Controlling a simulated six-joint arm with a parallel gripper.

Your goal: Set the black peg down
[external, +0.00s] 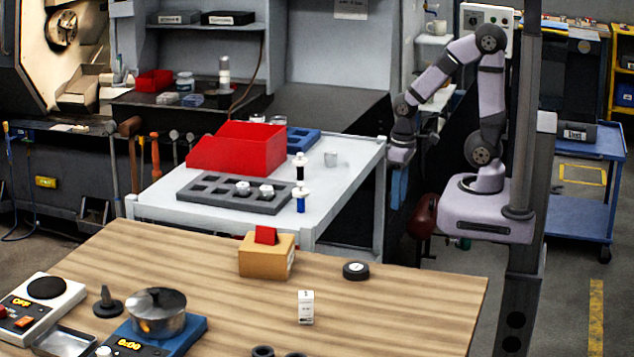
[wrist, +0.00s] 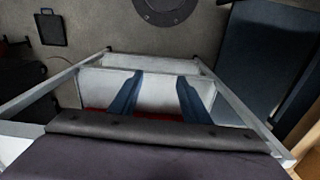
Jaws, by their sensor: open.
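The black peg (external: 300,173), with a pale top, stands upright on the white table (external: 345,185) near the right end of the grey tray. A similar blue peg (external: 301,204) stands in front of it. My gripper (external: 398,188) hangs beyond the right edge of the white table, well to the right of both pegs, with its blue fingers pointing down. In the wrist view my gripper (wrist: 158,92) shows two blue fingers spread apart with nothing between them. No peg can be made out in the wrist view.
The grey tray (external: 184,193) has several pockets, some holding metal parts. A red bin (external: 235,150) and a blue tray (external: 303,139) stand behind it. The wooden table (external: 400,310) is in front.

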